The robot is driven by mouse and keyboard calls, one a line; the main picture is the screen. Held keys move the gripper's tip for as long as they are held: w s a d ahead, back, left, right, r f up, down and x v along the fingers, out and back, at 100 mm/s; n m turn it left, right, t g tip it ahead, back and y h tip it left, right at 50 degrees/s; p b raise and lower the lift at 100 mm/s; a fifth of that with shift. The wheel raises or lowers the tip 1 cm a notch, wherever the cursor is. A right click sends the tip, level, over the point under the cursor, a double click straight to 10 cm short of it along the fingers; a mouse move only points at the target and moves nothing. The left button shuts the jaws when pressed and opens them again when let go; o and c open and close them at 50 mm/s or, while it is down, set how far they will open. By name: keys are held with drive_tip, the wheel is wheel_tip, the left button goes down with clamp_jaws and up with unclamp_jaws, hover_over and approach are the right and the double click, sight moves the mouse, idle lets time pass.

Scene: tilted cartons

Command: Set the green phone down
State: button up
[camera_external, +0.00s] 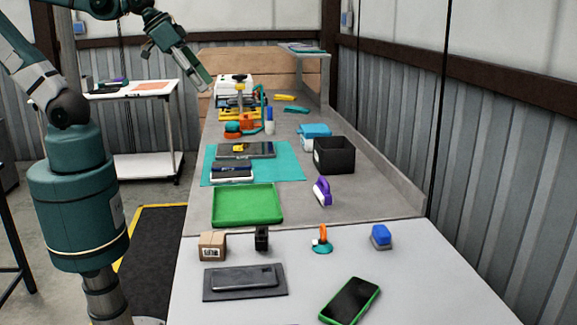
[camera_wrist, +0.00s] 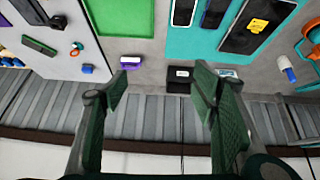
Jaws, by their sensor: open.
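The green phone (camera_external: 350,301) has a dark screen and a green rim. It lies flat, screen up, on the light front table in the external view, near the bottom edge. In the wrist view a dark, green-edged phone (camera_wrist: 40,46) lies at the upper left, well away from the fingers. My gripper (camera_external: 203,80) is raised high at the upper left in the external view, far from the phone. In the wrist view my gripper (camera_wrist: 160,88) has its green fingers spread wide with nothing between them.
A green tray (camera_external: 247,218), a black box (camera_external: 334,168) and a purple-handled tool (camera_external: 322,191) stand on the grey bench. A dark pad (camera_external: 212,288) bears a grey device. A cardboard box (camera_external: 212,246) and a blue block (camera_external: 381,237) stand nearby. The front table's right side is clear.

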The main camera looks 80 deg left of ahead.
drive_tip(key=shift+s+a+f, duration=0.4)
drive_tip(key=shift+s, duration=0.25)
drive_tip(key=shift+s+a+f, duration=0.4)
drive_tip(key=shift+s, duration=0.2)
